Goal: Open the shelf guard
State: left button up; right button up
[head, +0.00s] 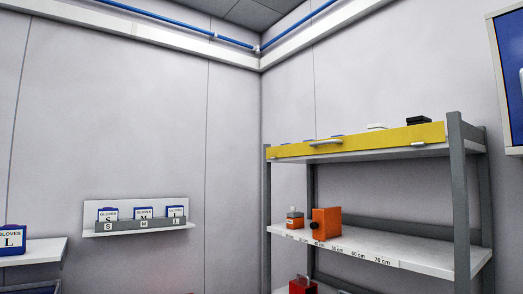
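The shelf guard is a long yellow bar (385,140) across the front of the top shelf of a grey-framed shelf unit (460,200) on the right. It has a pale handle (326,142) left of its middle. The bar stands upright along the shelf edge, in front of several items whose tops show above it, including a black item (418,120) and a white item (377,126). Neither of my grippers is in view.
The middle shelf (400,250) has distance marks and carries an orange box-like device (326,223) and a smaller orange-and-grey item (294,218). A wall ledge (140,232) holds blue glove boxes. A white table (35,252) is at the lower left. A blue-fronted cabinet (510,70) hangs at right.

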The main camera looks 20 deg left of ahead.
aim_at(417, 135)
jog(key=u, duration=0.35)
jog(key=z, duration=0.45)
jog(key=i+j+z, duration=0.3)
jog(key=j+z, duration=0.15)
jog(key=i+j+z, duration=0.2)
jog(key=j, duration=0.25)
jog(key=i+j+z, duration=0.1)
jog(key=j, duration=0.35)
jog(key=j+z, duration=0.1)
jog(key=j, duration=0.35)
